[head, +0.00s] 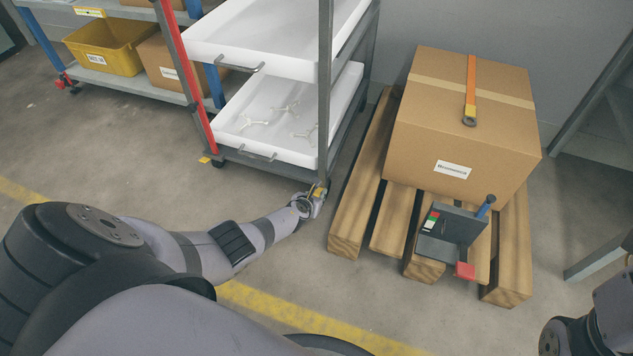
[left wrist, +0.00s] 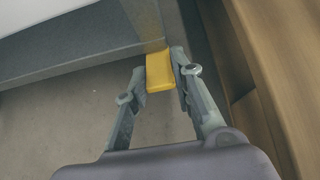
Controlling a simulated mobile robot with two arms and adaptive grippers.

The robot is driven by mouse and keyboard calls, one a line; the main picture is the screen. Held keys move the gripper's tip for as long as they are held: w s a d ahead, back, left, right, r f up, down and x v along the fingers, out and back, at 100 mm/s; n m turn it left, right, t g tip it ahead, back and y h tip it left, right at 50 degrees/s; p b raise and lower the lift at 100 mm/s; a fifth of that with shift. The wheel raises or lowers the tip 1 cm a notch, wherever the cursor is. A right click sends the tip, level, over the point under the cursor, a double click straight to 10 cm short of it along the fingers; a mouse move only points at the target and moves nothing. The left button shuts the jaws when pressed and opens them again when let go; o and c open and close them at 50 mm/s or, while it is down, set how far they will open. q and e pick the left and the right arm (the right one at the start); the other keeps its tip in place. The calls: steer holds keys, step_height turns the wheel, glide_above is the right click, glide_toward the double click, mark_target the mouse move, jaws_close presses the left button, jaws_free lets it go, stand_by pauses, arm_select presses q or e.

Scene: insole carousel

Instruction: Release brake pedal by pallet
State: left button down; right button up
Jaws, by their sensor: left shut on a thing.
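The yellow brake pedal (left wrist: 159,74) sticks out low at the corner of the cart, on the side by the pallet. In the head view this pedal (head: 320,191) is small and partly covered by my gripper. My left gripper (head: 314,197) is down at floor level there; in the left wrist view its fingers (left wrist: 158,62) stand on both sides of the pedal, shut on it. The wooden pallet (head: 345,215) lies just right of the gripper. The cart (head: 270,170) carries white trays. My right gripper is out of view; only part of my right arm shows at bottom right.
A cardboard box (head: 440,130) with an orange strap (head: 471,85) and a dark bracket (head: 450,228) sit on the pallet. Another yellow pedal (head: 205,160) is at the cart's left corner. A shelf with a yellow bin (head: 108,48) stands behind left. Floor in front is clear.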

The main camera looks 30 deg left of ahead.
arm_select(q)
steer(key=c, duration=1.4)
jaws_free()
steer(key=shift+o, duration=0.2)
